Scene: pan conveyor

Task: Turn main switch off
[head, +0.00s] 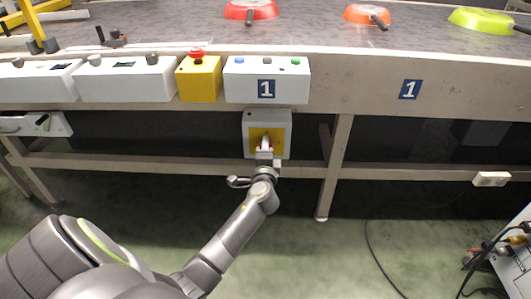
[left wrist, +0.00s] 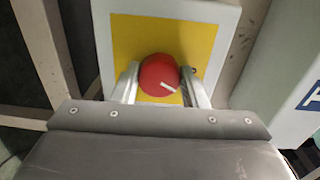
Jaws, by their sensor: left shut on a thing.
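The main switch is a grey-white box (head: 281,118) with a yellow plate (head: 257,132), mounted below the conveyor's front edge. Its round red knob (left wrist: 157,73) shows in the left wrist view in front of the yellow plate (left wrist: 188,32). A short white mark on the knob slants down to the right in that view. My left gripper (head: 265,149) reaches up to the switch in the head view and mostly hides the knob there. In the left wrist view its two fingers (left wrist: 160,85) stand on either side of the knob, shut on it. My right gripper is not in view.
Above the switch are a control box (head: 238,93) with coloured buttons and a yellow box (head: 200,82) with a red emergency button. Red, orange and green pans lie on the conveyor (head: 310,40). A support leg (head: 335,170) stands right of the switch; cables lie on the floor.

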